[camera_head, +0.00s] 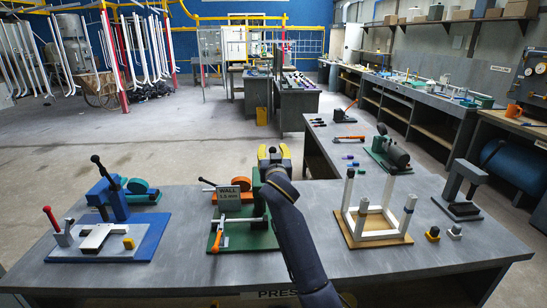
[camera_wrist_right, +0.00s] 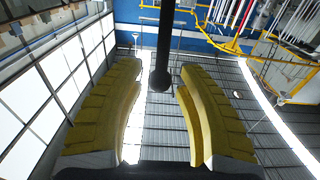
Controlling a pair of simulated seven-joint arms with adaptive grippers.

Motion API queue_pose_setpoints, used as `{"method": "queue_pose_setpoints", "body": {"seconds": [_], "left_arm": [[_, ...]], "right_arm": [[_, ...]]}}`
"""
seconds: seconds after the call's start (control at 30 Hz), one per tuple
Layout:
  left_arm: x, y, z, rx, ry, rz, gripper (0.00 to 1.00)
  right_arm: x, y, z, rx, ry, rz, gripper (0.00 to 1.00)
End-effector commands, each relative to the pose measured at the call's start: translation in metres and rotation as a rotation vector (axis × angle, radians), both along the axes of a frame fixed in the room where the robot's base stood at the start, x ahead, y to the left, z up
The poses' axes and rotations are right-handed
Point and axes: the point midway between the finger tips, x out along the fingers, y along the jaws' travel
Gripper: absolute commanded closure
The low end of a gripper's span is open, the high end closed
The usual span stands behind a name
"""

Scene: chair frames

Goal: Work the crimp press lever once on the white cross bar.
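A green press (camera_head: 258,184) stands on a green base plate in the middle of the table, partly hidden behind my right arm. A white bar (camera_head: 240,220) lies across its front, below a sign reading WALL 1.5 mm (camera_head: 229,202). My right gripper (camera_head: 273,154) is raised above the press, its yellow fingers upward. In the right wrist view, a black lever with a ball end (camera_wrist_right: 160,78) shows between the spread fingers (camera_wrist_right: 158,95), with gaps visible at both sides; contact cannot be told. My left gripper is not in view.
A blue-based fixture (camera_head: 150,238) with a red lever stands left. A white chair frame (camera_head: 378,223) on a wooden board and a grey press (camera_head: 460,190) stand right. An orange-handled tool (camera_head: 217,236) lies by the green press. Bare tabletop shows along the front.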

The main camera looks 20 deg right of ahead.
Motion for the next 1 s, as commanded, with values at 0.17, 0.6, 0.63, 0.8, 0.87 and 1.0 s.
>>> {"method": "queue_pose_setpoints", "body": {"seconds": [0.17, 0.6, 0.63, 0.8, 0.87, 1.0], "left_arm": [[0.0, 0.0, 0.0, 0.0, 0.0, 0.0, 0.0], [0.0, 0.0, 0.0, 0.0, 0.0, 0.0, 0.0], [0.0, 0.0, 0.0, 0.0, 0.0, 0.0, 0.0], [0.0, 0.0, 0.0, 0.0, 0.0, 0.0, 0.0], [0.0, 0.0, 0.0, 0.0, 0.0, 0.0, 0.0], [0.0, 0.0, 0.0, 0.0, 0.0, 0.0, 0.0]], "right_arm": [[0.001, 0.0, 0.0, 0.0, 0.0, 0.0, 0.78], [-0.003, 0.001, -0.003, 0.001, 0.001, 0.001, 1.0], [-0.005, 0.002, -0.005, 0.001, 0.002, 0.001, 1.0], [-0.02, 0.005, -0.015, 0.001, 0.004, 0.001, 1.0], [-0.025, 0.006, -0.018, 0.002, 0.004, 0.001, 1.0], [-0.036, 0.008, -0.026, 0.0, 0.006, -0.001, 1.0]]}}
